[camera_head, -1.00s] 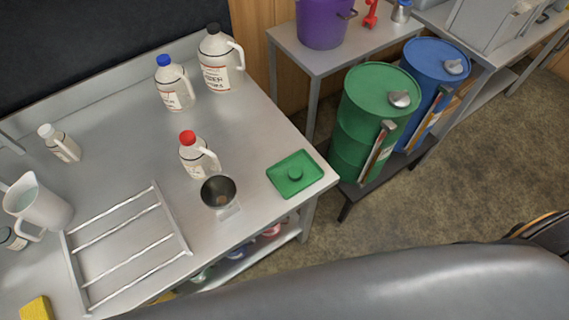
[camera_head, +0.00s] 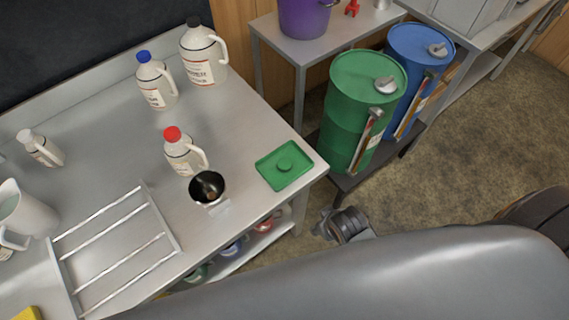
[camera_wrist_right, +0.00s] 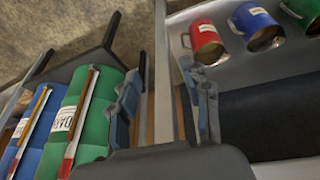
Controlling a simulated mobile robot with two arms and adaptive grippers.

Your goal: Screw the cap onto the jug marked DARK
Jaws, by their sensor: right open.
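On the steel table stand a jug with a red cap (camera_head: 184,158), a jug with a blue cap (camera_head: 157,86), a larger jug with a black cap (camera_head: 203,58) and a small white-topped bottle (camera_head: 42,150). Their labels are too small to read surely, so I cannot tell which is DARK. My right gripper (camera_head: 341,223) is beyond the table's right edge, below the tray in the picture. The right wrist view shows its fingers (camera_wrist_right: 165,80) apart and empty. My left gripper is not in view.
A dark metal cup (camera_head: 207,187) stands in front of the red-capped jug. A wire rack (camera_head: 115,245) lies at the front left. Green (camera_head: 350,115) and blue (camera_head: 420,60) drums stand to the right. Mugs, including a red one (camera_wrist_right: 205,40), are on the shelf below.

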